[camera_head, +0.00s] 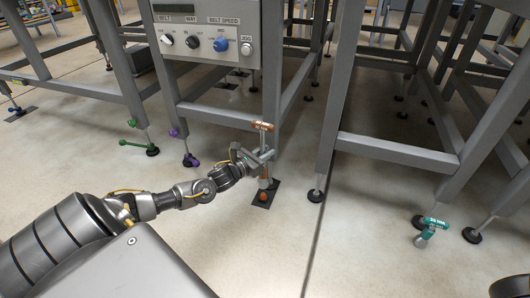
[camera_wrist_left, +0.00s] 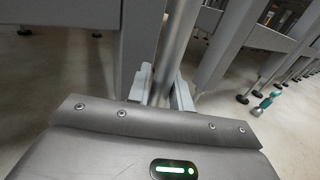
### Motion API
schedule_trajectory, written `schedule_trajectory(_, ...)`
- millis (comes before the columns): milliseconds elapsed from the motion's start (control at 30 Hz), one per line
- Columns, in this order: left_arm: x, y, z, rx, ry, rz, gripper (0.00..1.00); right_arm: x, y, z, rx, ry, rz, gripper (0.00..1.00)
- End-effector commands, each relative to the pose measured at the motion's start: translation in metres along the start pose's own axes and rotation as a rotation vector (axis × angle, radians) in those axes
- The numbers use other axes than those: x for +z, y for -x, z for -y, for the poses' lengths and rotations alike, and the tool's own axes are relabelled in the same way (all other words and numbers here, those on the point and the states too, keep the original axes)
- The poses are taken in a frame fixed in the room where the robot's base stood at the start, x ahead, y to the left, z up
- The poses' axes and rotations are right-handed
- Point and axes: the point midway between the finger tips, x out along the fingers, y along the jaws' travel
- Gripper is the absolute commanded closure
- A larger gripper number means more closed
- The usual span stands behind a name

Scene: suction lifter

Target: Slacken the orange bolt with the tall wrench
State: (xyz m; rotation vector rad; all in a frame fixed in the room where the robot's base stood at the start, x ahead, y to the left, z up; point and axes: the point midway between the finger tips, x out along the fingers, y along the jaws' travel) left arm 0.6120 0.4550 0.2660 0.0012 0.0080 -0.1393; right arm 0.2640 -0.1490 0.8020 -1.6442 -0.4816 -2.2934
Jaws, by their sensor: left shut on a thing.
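The tall wrench (camera_head: 262,126) has an orange-brown handle on top and an upright grey shaft. My left gripper (camera_head: 262,157) is shut on this shaft below the handle. In the left wrist view the shaft (camera_wrist_left: 177,45) runs up between the two fingers (camera_wrist_left: 160,88). The orange bolt (camera_head: 262,197) is at the foot of the machine's front leg, on a dark floor plate, below the gripper. The wrench's lower end is above the bolt; I cannot tell whether it sits on it. My right gripper is not in view.
The control panel (camera_head: 207,37) and grey frame legs (camera_head: 340,90) stand close behind the gripper. Green (camera_head: 133,143) and purple (camera_head: 190,159) foot parts are at the left. The floor in front is clear.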

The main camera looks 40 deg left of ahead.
Motion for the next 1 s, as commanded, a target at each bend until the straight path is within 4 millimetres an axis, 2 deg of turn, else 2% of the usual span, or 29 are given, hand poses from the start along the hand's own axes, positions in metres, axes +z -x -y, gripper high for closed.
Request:
schedule_trajectory(300,-0.031,-0.001,0.0,0.0,0.001,0.001,1.0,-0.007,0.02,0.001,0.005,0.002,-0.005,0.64)
schedule_trajectory(500,-0.042,-0.001,0.0,0.0,0.0,0.001,1.0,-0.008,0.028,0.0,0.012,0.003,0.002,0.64)
schedule_trajectory(1000,-0.043,-0.001,0.0,0.0,0.0,0.002,1.0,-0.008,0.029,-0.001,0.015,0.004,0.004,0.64)
